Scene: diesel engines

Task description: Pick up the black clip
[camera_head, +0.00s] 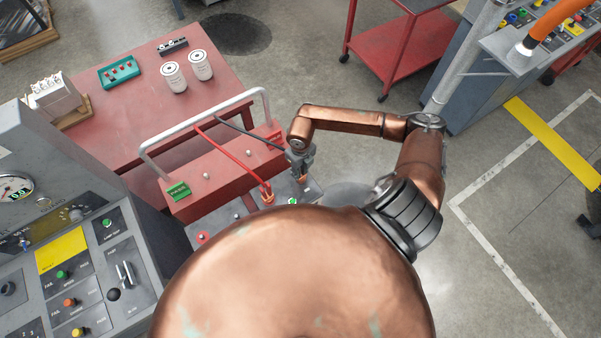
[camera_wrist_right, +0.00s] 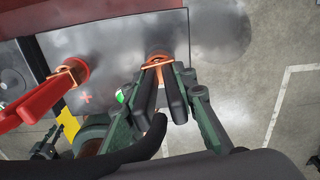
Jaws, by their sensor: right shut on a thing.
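The black clip (camera_wrist_right: 172,98) shows in the right wrist view with dark handles and copper-coloured jaws. Its jaws are at a copper terminal on a grey panel; I cannot tell whether they still grip it. My right gripper (camera_wrist_right: 163,82) has its green-grey fingers on both sides of the handles and is shut on them. In the head view my right gripper (camera_head: 301,168) points down at the panel's right end and mostly hides the clip. A black cable (camera_head: 243,133) runs to it from the silver bar. My left gripper is not in view.
A red clip (camera_head: 267,191) sits on a terminal left of the black one, and also shows in the wrist view (camera_wrist_right: 48,92). A silver bar (camera_head: 205,116) arches over the red box (camera_head: 222,168). A control console (camera_head: 70,240) stands at left. Open floor lies right.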

